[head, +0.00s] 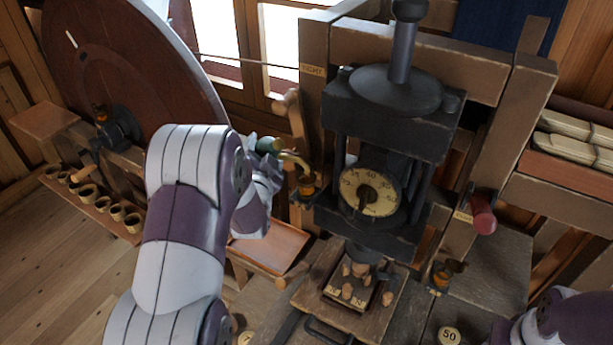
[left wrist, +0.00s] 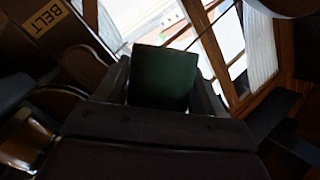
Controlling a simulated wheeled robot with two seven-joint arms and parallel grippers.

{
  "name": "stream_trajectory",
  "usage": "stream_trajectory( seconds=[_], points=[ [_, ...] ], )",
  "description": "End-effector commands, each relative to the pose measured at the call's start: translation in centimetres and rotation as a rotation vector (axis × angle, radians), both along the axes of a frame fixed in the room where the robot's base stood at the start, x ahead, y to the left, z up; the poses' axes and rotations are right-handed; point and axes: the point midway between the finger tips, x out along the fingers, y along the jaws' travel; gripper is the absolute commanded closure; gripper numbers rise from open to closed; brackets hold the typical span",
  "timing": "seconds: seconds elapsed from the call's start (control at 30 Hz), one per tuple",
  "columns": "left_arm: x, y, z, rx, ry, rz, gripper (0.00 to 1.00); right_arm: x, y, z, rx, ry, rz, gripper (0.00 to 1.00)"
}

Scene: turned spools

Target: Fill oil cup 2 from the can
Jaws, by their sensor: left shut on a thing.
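My left gripper (head: 264,165) is shut on the oil can (head: 268,145), a small green can with a curved brass spout. In the left wrist view the can (left wrist: 163,78) is a dark green block between the two fingers. The spout reaches right and bends down just above a small amber oil cup (head: 307,187) on the press's left side. I cannot tell whether the tip touches it, nor whether oil flows. Other amber cups are at the wheel hub (head: 100,113) and at the press's lower right (head: 440,275). No cup number is readable. My right gripper is out of view.
The press (head: 395,115) with a round dial (head: 370,190) stands right of the can. A large brown wheel (head: 130,60) is at left, above a shelf of small round pots (head: 103,204). A red-handled lever (head: 482,215) sticks out at right. An orange-brown tray (head: 272,248) lies below the gripper.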

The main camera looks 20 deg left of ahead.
Motion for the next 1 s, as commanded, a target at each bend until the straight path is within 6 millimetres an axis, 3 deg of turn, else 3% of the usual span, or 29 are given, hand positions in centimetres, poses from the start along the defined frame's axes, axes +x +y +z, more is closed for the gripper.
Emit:
stream_trajectory(
  seconds=[0.47, 1.0],
  points=[
    [0.0, 0.0, 0.2, -0.002, -0.002, 0.0, 0.63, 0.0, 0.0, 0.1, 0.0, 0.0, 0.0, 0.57],
    [0.1, 1.4, 2.1, -0.327, 0.031, 0.002, 0.63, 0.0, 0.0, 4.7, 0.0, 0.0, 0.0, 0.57]
  ],
)
